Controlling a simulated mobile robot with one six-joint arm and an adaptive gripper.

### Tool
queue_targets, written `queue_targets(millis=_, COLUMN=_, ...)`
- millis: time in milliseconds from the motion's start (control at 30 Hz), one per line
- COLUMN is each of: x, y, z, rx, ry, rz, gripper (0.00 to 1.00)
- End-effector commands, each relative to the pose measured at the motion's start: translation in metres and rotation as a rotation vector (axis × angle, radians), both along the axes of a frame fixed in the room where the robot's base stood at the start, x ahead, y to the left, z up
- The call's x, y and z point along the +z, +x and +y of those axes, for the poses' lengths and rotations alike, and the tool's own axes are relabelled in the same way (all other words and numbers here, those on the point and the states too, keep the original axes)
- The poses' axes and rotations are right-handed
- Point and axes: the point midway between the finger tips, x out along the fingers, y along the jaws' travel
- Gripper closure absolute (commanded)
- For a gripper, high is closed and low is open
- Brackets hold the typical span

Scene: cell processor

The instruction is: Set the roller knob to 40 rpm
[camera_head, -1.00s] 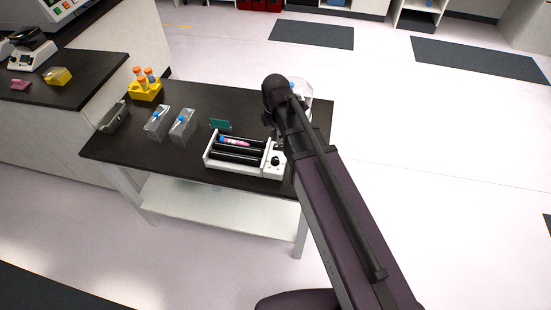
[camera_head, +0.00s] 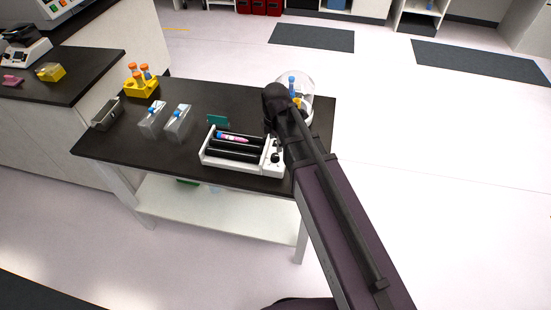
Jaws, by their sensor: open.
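The roller (camera_head: 208,163) is a white-framed unit with dark rollers near the front edge of the black table. A tube with a pink label and a blue cap lies on its rollers. Its black knob (camera_head: 276,157) is on the white panel at the right end. The knob's setting is too small to read. My gripper (camera_head: 271,134) hangs from the dark arm just above and behind the knob panel. It is open and seems to hold nothing. Its fingers are small and partly hidden by my arm, and I cannot tell whether they touch the knob.
Two clear boxes with blue-capped tubes (camera_head: 176,122), a yellow rack (camera_head: 142,85) with orange caps and a grey tray (camera_head: 106,115) stand on the left. A green card (camera_head: 218,121) is behind the roller. A clear dome (camera_head: 304,88) stands behind my arm.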

Motion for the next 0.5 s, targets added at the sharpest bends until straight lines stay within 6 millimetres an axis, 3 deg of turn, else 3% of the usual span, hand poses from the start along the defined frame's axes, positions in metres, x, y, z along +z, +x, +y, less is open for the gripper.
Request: queue_targets(millis=500, x=-0.044, y=0.000, z=0.000, rx=0.000, ry=0.000, rz=0.000, gripper=0.24)
